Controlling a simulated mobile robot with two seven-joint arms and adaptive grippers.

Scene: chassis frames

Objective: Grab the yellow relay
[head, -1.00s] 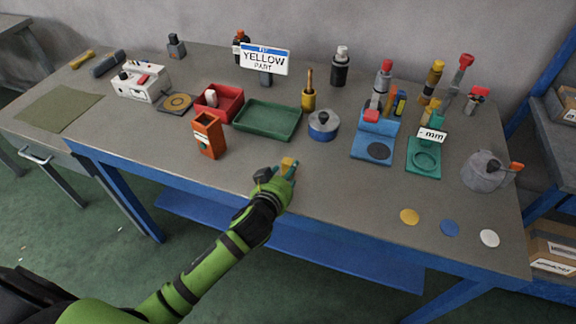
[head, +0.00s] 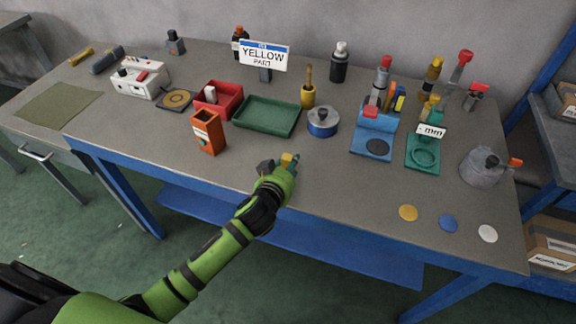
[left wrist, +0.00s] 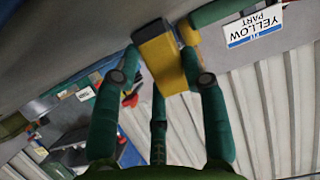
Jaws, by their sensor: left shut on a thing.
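The yellow relay (head: 287,158) is a small yellow block near the front edge of the workbench. It also shows large in the left wrist view (left wrist: 160,62), with a dark grey top face. My left gripper (head: 284,167), with dark teal fingers, is shut on the relay in both views (left wrist: 163,75). I cannot tell whether the relay still touches the bench. A sign reading "YELLOW PART" (head: 263,57) stands at the back of the bench. My right gripper is not in view.
An orange bin (head: 207,133) stands left of my left gripper. A green tray (head: 268,116) and a red tray (head: 220,98) lie behind it. Blue (head: 373,143) and green (head: 423,152) fixtures stand to the right. The bench front between gripper and coloured discs (head: 408,213) is clear.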

